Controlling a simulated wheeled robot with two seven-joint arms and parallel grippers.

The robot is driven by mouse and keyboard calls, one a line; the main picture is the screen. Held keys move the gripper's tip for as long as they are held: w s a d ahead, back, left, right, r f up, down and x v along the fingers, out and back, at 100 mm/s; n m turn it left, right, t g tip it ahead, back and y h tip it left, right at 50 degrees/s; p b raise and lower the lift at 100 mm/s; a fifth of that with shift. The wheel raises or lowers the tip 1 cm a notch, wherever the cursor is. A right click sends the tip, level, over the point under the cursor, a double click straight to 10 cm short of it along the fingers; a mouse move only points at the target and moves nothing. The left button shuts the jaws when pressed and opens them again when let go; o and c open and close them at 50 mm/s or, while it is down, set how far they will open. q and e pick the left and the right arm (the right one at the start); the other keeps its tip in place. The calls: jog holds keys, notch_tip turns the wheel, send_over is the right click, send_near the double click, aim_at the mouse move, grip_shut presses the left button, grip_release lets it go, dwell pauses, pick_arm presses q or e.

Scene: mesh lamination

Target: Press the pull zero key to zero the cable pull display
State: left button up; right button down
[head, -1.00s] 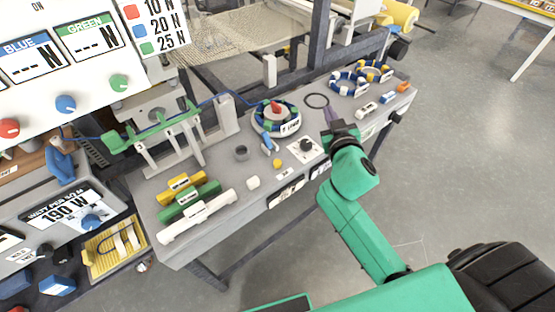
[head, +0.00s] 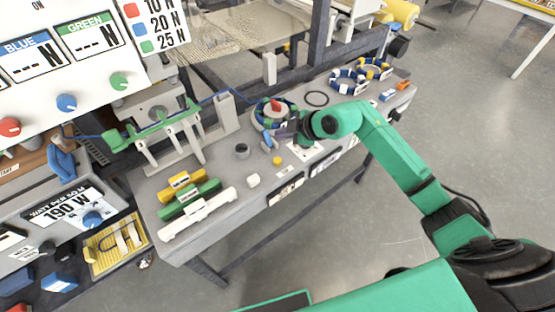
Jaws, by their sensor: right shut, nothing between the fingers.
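The white display panel (head: 100,105) at the upper left has a blue display (head: 30,60) and a green display (head: 86,38), both showing dashes and N. Round red (head: 9,127), blue (head: 66,103) and green (head: 119,81) knobs or keys sit below them. No label reading pull zero is legible, so I cannot tell which is that key. My right gripper (head: 281,134) is shut and empty. It is over the grey bench (head: 225,172), beside the coiled ring with a red top (head: 276,105) and partly in front of it. My left gripper is not in view.
A green cable fixture (head: 160,125) stands on the bench between the panel and my right gripper. Yellow, green and white bars (head: 197,215) lie at the front left.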

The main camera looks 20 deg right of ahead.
jog(key=shift+a, duration=0.1)
jog(key=b, duration=0.7)
send_over(281, 162)
notch_tip(281, 162, down, 7)
jog(key=shift+r, duration=0.1)
notch_tip(281, 162, down, 2)
jog(key=shift+f+b, duration=0.1)
jog(key=shift+b, duration=0.4)
dwell(1.1)
jog(key=shift+f, duration=0.3)
jog(key=shift+f, duration=0.6)
dwell(0.8)
jog(key=shift+r+p, duration=0.9)
jog(key=shift+r, duration=0.1)
